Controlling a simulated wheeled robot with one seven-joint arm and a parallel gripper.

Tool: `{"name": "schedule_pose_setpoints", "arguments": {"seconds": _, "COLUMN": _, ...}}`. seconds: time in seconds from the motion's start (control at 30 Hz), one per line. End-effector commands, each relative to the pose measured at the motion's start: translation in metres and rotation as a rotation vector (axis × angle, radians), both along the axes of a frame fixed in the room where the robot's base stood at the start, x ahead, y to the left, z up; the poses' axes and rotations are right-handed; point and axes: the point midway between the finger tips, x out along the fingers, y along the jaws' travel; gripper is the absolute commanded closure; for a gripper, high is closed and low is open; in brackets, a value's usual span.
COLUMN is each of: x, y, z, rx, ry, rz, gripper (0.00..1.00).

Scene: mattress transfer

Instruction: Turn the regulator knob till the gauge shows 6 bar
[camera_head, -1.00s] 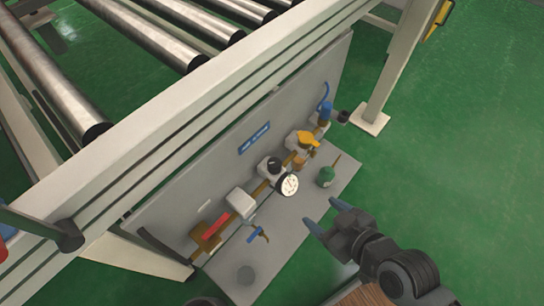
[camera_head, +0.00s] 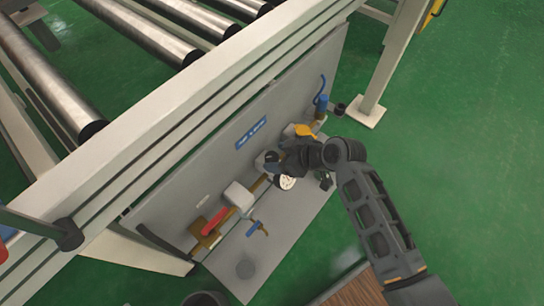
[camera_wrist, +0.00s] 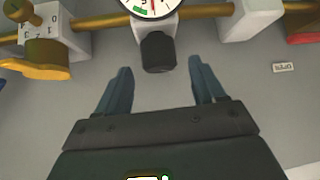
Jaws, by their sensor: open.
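The black regulator knob (camera_wrist: 158,52) sits on a white regulator body in the wrist view. My gripper (camera_wrist: 160,66) is open, with one blue-grey finger on each side of the knob and a visible gap to each. The round white gauge (camera_wrist: 149,6) is cut off by the top edge; a green arc and a red mark show, but I cannot read its value. In the head view my gripper (camera_head: 282,157) is at the regulator and covers part of it. The gauge (camera_head: 287,182) shows just below, too small to read.
A brass pipe (camera_wrist: 98,22) runs along the grey panel (camera_head: 215,180). A yellow lever (camera_wrist: 35,70) is left of the knob and a white block (camera_wrist: 248,18) is right. A red handle (camera_head: 214,221) and a blue-handled valve (camera_head: 254,227) are further along. The roller conveyor frame stands above.

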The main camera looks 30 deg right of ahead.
Motion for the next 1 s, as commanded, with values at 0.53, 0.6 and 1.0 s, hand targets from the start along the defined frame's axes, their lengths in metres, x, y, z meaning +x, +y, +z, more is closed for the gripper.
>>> {"name": "schedule_pose_setpoints", "arguments": {"seconds": 0.53, "x": 0.021, "y": 0.010, "z": -0.024, "rx": -0.001, "ry": 0.000, "rz": -0.002, "gripper": 0.31}}
{"name": "schedule_pose_setpoints", "arguments": {"seconds": 0.6, "x": 0.021, "y": 0.010, "z": -0.024, "rx": -0.001, "ry": 0.000, "rz": -0.002, "gripper": 0.32}}
{"name": "schedule_pose_setpoints", "arguments": {"seconds": 1.0, "x": 0.021, "y": 0.010, "z": -0.024, "rx": -0.001, "ry": 0.000, "rz": -0.002, "gripper": 0.70}}
